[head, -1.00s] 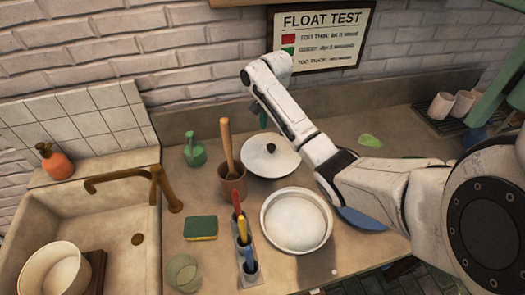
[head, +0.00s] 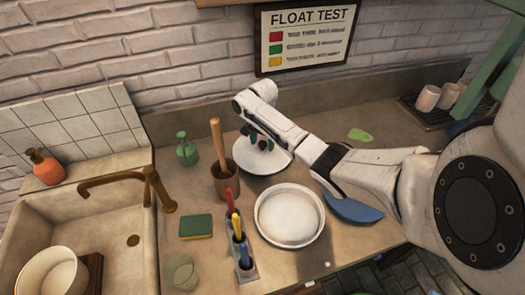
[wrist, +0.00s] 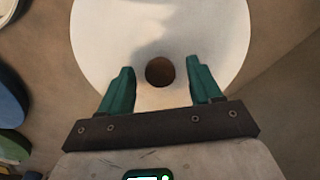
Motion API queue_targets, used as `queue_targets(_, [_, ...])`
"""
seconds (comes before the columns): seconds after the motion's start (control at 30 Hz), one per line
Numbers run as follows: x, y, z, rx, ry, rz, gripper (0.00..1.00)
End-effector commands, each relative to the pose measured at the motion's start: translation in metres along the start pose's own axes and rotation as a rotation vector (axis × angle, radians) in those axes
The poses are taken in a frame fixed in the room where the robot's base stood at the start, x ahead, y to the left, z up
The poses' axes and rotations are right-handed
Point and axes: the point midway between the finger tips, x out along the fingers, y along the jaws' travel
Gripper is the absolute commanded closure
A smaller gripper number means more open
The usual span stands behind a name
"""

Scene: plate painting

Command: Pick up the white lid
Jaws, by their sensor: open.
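The white lid (head: 270,160) lies on the counter behind the white round pan, and it fills the upper middle of the wrist view (wrist: 105,35). Its dark round knob (wrist: 160,71) shows between and just ahead of my fingertips in the wrist view. My gripper (wrist: 160,78) is open, with its two green fingers on either side of the knob, over the lid. In the head view my gripper (head: 262,142) hangs over the lid and hides the knob in part. I cannot tell how high the fingers are above the lid.
A brown crock (head: 225,181) with a wooden handle stands close left of the lid. The white pan (head: 289,216) stands in front, with a blue dish (head: 355,208) to its right. A green bottle (head: 187,150) and sponge (head: 196,226) are farther left. The back wall is close behind.

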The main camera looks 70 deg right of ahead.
Motion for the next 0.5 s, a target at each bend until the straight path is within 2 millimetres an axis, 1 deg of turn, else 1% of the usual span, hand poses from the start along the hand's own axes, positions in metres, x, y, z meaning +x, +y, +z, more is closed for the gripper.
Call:
queue_targets(0.07, [-0.0002, -0.0001, 0.0000, 0.000, 0.000, 0.000, 0.36])
queue_targets(0.5, [-0.0005, -0.0001, 0.0001, 0.000, 0.000, 0.000, 0.77])
